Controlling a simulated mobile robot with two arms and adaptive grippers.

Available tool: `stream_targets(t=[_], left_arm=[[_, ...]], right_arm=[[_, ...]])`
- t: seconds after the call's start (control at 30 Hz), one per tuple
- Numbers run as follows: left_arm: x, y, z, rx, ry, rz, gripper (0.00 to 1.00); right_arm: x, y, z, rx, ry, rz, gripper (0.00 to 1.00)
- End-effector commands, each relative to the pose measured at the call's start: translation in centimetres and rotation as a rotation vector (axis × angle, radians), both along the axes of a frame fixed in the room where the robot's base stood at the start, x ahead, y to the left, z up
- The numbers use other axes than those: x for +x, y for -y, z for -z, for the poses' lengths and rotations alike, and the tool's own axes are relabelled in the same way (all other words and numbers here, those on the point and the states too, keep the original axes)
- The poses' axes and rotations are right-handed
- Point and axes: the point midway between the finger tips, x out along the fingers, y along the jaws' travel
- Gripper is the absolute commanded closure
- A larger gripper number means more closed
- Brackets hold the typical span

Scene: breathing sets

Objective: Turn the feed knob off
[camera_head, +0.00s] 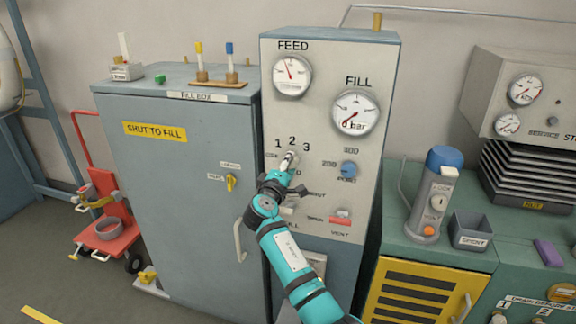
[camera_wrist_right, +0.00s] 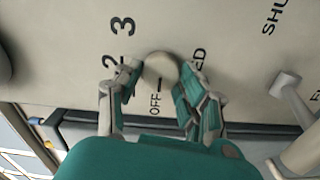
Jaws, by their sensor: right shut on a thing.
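The feed knob (camera_head: 291,156) is a pale round knob on the grey front panel (camera_head: 330,45), below the numbers 1, 2 and 3. In the right wrist view the feed knob (camera_wrist_right: 160,66) sits between the marks 2, 3 and OFF, beside a partly covered FEED label. My right gripper (camera_head: 287,164) is at the panel, shut on the knob, with one finger on each side of it. In the wrist view the right gripper (camera_wrist_right: 160,82) partly hides the knob, and I cannot tell which mark it points to. My left gripper is not in view.
The FEED gauge (camera_head: 292,75) and FILL gauge (camera_head: 355,112) are above. A blue knob (camera_head: 348,169) and a red vent lever (camera_head: 341,214) are to the right. The fill box (camera_head: 180,150) stands left, a green bench (camera_head: 425,245) right.

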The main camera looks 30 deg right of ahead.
Motion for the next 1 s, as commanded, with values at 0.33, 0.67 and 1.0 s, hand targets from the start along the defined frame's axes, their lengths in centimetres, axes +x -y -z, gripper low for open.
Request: stream_targets(t=[0.33,0.67,1.0], left_arm=[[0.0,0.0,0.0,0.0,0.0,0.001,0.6],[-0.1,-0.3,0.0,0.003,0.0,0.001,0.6],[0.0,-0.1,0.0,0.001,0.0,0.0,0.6]], right_arm=[[0.1,0.0,-0.3,-0.003,0.004,-0.001,0.38],[-0.2,-0.3,0.0,0.0,0.002,-0.002,0.37],[-4.0,-4.8,0.0,0.002,0.002,-0.003,0.37]])
